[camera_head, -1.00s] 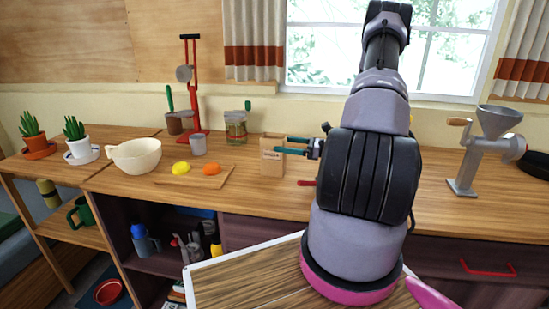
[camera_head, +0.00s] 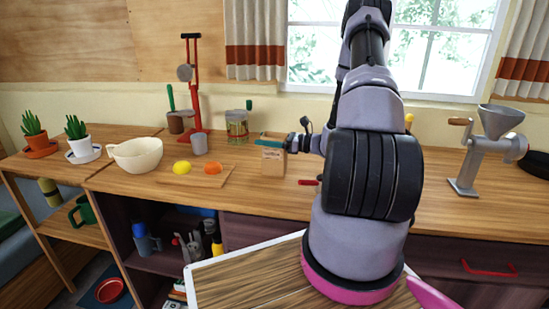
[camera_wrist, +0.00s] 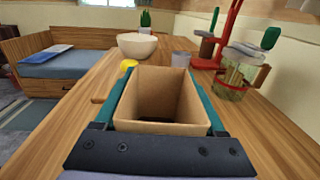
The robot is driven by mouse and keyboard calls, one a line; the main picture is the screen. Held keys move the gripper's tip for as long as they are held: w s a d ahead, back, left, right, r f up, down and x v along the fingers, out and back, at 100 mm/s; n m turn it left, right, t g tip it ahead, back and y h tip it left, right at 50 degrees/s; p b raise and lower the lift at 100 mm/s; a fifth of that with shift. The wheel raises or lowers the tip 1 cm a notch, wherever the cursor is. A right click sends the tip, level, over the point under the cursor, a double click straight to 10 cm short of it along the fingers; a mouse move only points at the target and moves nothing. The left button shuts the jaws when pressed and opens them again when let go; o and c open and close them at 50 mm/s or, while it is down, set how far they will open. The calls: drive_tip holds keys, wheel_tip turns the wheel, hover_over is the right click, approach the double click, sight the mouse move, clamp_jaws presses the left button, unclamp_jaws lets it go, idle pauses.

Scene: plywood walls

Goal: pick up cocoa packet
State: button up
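The cocoa packet, a brown open-topped box (camera_head: 272,163), stands upright on the wooden counter, right of the cutting board. In the wrist view the packet (camera_wrist: 160,90) fills the space between my two teal fingers, and I look down into its open top. My gripper (camera_head: 271,140) reaches in from the right at the packet's upper rim. In the wrist view one finger of my gripper (camera_wrist: 162,105) lies along each side of the packet. The gaps are too small to tell whether the fingers press on it.
A cutting board (camera_head: 215,181) with a lemon (camera_head: 182,168) and an orange fruit (camera_head: 212,169) lies left of the packet. A grey cup (camera_head: 199,145), a glass jar (camera_head: 237,126) and a red press (camera_head: 194,110) stand behind. A grinder (camera_head: 480,150) stands far right.

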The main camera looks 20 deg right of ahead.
clamp_jaws()
drive_tip(key=shift+r, duration=0.1)
